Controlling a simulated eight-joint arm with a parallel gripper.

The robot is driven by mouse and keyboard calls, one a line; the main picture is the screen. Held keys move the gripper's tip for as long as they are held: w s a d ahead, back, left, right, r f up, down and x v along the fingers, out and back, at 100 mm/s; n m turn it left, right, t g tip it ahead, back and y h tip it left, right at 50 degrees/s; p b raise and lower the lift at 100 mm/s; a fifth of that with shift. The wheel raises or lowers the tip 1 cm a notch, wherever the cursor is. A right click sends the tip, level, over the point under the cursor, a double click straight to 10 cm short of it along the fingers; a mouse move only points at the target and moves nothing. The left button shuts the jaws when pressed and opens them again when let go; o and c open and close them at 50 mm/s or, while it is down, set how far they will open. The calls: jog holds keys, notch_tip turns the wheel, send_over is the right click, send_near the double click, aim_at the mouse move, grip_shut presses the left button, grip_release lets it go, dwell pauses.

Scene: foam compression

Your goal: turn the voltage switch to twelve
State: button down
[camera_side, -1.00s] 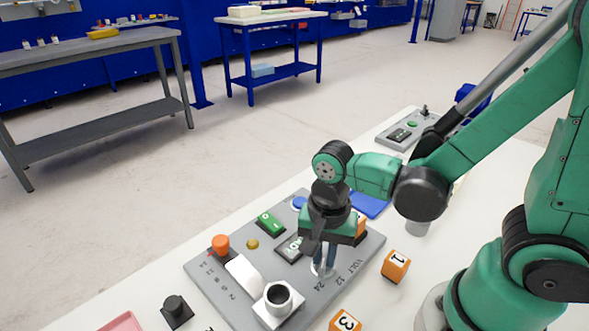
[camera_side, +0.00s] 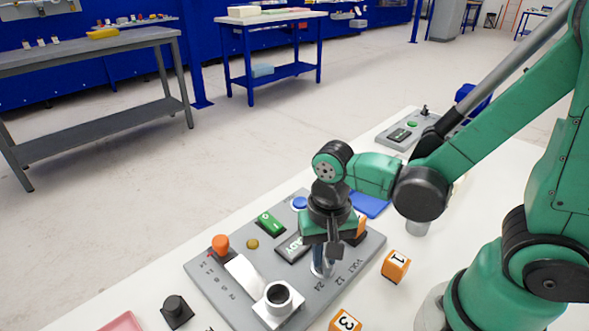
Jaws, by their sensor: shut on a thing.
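The grey control panel (camera_side: 208,270) lies on the white table. The voltage switch (camera_side: 321,268) stands on its right part, beside the printed marks VOLT, 12 and 24. My gripper (camera_side: 323,262) points down over the switch and is shut on it. My fingers and wrist hide most of the switch, so I cannot tell exactly which mark it points to.
A black knob (camera_side: 176,311) stands at front left.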

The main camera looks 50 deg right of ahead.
jog(key=n, duration=0.7)
dwell(0.6)
jog(key=c, duration=0.8)
grip_release()
jog(key=shift+c, duration=0.2)
jog(key=shift+r, duration=0.1)
jog(key=shift+r, duration=2.7)
jog(key=w+d+r+t, duration=0.4)
jog(key=d+r+t, duration=0.1)
jog(key=t, duration=0.2)
